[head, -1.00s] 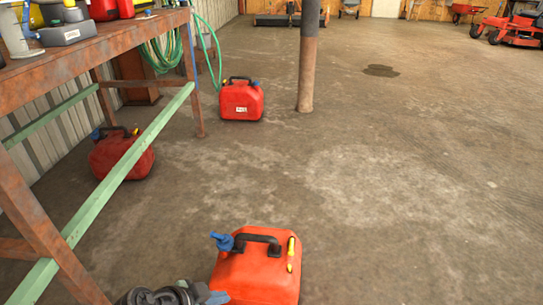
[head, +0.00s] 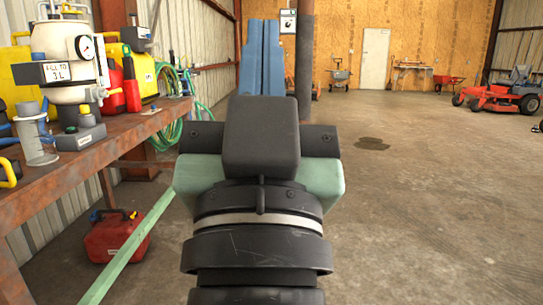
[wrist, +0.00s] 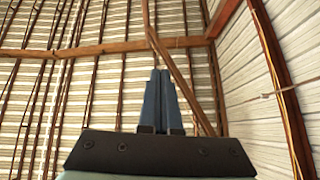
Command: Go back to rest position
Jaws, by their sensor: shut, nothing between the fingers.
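My gripper (head: 261,55) is raised in front of the head camera, with its two blue fingers pointing up and pressed together. It is shut and holds nothing. In the wrist view the shut fingers (wrist: 162,100) point toward the barn's metal wall and wooden beams. My arm fills the middle of the head view and hides part of the floor and the post behind it.
A rusty workbench (head: 95,165) runs along the left, bearing a white gauge vessel (head: 68,62), a clear cylinder (head: 36,140) and yellow and red containers. A red jerrycan (head: 115,237) stands on the floor beneath. A red mower (head: 505,95) is far right. The right floor is open.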

